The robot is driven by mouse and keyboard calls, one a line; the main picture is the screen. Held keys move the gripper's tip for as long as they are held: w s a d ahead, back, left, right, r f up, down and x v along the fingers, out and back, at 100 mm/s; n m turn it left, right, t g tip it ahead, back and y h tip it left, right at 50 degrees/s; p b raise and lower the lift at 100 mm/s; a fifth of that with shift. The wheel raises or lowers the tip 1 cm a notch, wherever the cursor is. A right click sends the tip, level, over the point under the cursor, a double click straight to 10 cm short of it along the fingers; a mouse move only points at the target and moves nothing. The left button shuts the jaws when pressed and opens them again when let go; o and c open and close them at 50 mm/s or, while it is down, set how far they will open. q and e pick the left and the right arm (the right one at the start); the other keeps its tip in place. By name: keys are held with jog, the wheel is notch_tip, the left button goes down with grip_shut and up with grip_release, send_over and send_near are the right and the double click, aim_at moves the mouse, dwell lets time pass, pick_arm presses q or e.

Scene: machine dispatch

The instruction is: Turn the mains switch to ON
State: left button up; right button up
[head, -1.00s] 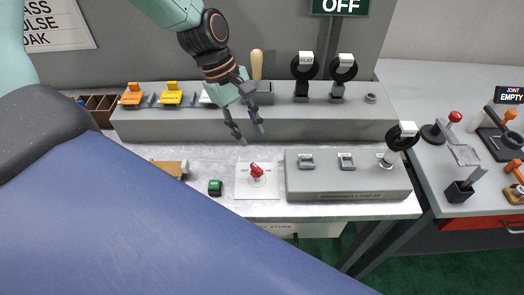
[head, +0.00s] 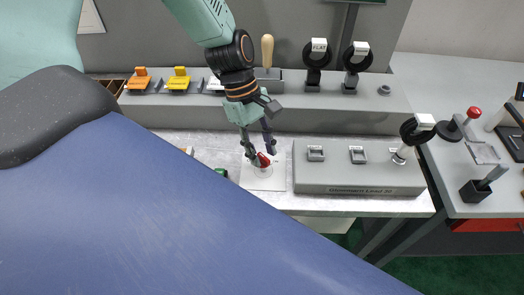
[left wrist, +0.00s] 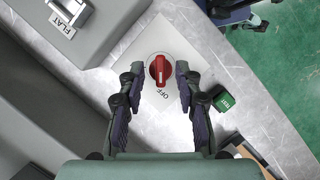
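The mains switch is a red rotary knob (head: 263,160) on a white plate (head: 262,184) on the bench top. In the left wrist view the red knob (left wrist: 160,70) has a white line lengthwise along its grip, and the word OFF lies beside it on the plate (left wrist: 160,38). My left gripper (head: 261,153) is right at the knob, pointing down. In the left wrist view its open fingers (left wrist: 159,72) stand one on each side of the knob, with gaps showing; contact is not visible. The ON label is not readable now. My right gripper is not in view.
A small green box (left wrist: 225,102) sits beside the plate; it is partly hidden in the head view (head: 221,172). A grey fixture block (head: 358,178) stands right of the plate. A raised grey shelf (head: 330,112) with several coloured parts runs behind.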

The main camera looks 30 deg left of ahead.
pick_arm(q)
jog(key=shift+s+a+f, duration=0.1)
jog(key=shift+f, duration=0.05)
grip_shut()
dwell(0.4)
